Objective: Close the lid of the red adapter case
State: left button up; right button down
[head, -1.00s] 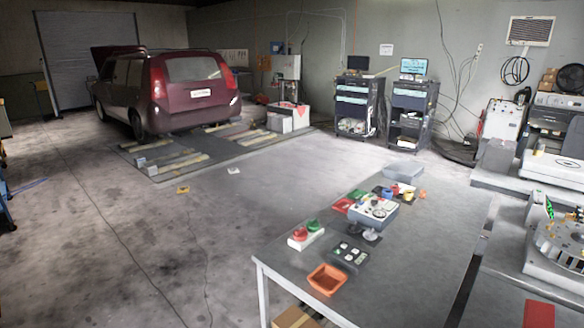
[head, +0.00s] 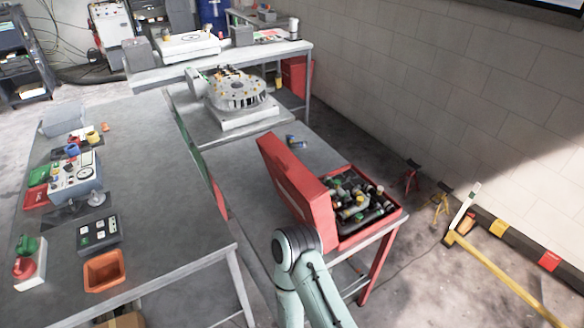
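The red adapter case (head: 349,242) stands at the near right end of a grey workbench. Its lid (head: 290,188) is open and stands upright, tilted a little, along the left side of the case. Several dark, green and yellow metal adapters (head: 353,203) lie inside. One of my arms shows at the bottom, just in front of the case, and hides part of its near side. Neither gripper can be seen.
A grey table with an orange tray (head: 104,271), a grey control box (head: 75,178) and a black switch box (head: 99,233) stands to the left. A round silver machine part (head: 238,90) sits behind the case. Floor at right holds a yellow barrier (head: 508,278).

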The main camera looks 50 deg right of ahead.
aim_at(308, 199)
jog(key=i+j+z, duration=0.15)
jog(key=z, duration=0.25)
jog(key=i+j+z, duration=0.1)
jog(key=j+z, duration=0.2)
jog(key=z, duration=0.15)
jog(key=j+z, duration=0.4)
jog(key=i+l, duration=0.05)
jog(key=l, duration=0.05)
